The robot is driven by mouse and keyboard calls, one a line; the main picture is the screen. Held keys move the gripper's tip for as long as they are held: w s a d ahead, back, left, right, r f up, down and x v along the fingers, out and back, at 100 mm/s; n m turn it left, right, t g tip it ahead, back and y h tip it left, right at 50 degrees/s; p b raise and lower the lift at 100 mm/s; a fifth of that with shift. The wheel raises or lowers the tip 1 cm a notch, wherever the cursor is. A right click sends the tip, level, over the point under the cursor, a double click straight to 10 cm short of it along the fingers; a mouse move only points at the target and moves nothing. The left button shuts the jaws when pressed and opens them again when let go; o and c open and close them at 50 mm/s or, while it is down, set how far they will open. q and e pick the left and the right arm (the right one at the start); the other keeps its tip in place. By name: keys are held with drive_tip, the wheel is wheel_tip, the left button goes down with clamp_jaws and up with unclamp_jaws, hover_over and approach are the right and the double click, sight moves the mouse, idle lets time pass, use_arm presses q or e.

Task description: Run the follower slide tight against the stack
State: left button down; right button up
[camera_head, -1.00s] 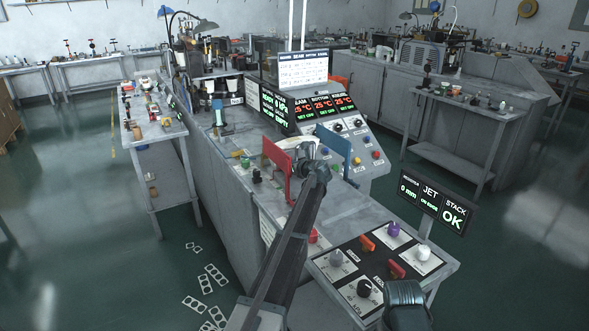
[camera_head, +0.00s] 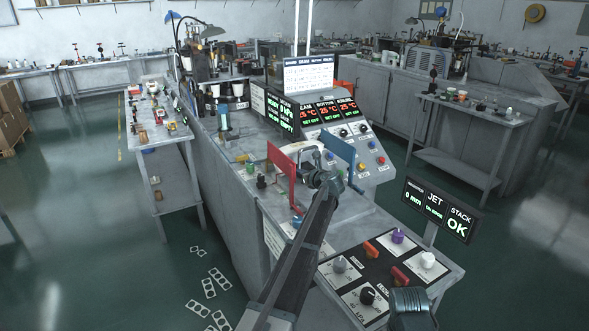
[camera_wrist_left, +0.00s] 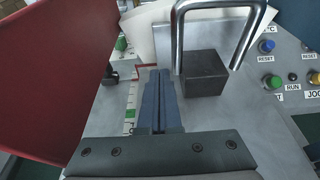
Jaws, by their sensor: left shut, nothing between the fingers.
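My left gripper (camera_head: 322,178) reaches the machine between a red panel (camera_head: 281,172) and a blue panel (camera_head: 340,152). In the left wrist view its fingers (camera_wrist_left: 158,98) are shut and empty. Just beyond and right of the fingertips is a dark block (camera_wrist_left: 203,73), which may be the follower slide. A bent steel handle (camera_wrist_left: 181,38) stands beside it, apart from the fingers. Pale sheet-like pieces (camera_wrist_left: 150,38), perhaps the stack, show behind the handle. Whether block and pale pieces touch cannot be told. In the head view the arm hides this area.
The red panel also rises close on the left in the wrist view (camera_wrist_left: 50,75). Push buttons (camera_wrist_left: 272,82) lie to the right. A knob panel (camera_head: 348,297) is at the front corner.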

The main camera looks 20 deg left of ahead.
use_arm(q)
drive_tip(key=p+v, duration=0.2)
drive_tip(key=v, duration=0.6)
drive_tip(key=shift+s+r, duration=0.15)
drive_tip(key=shift+r, duration=0.05)
